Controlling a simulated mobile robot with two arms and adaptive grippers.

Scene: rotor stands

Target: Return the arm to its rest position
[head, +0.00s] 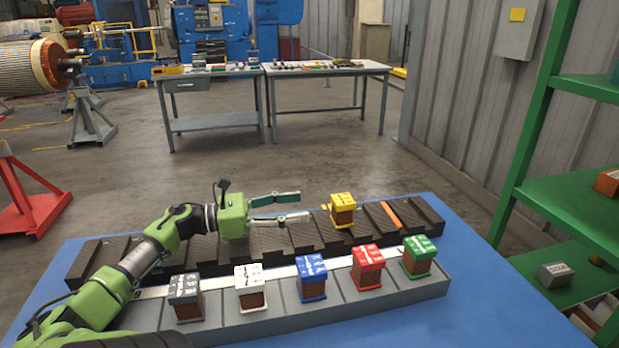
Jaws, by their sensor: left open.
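My left arm comes in from the left over the blue table. My left gripper (283,208) is open and empty above the black slotted rack (285,240). Its fingers point right, toward a yellow-topped block (342,209) that stands upright on the black rack. The fingertips look apart from that block. My right gripper is not in view.
The grey front rack (330,309) holds grey (186,297), white (250,286), blue (311,277), red (367,266) and green (417,256) blocks. An orange strip (391,214) lies on the black rack. A green shelf (570,215) stands right. Open floor lies behind the blue table (470,285).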

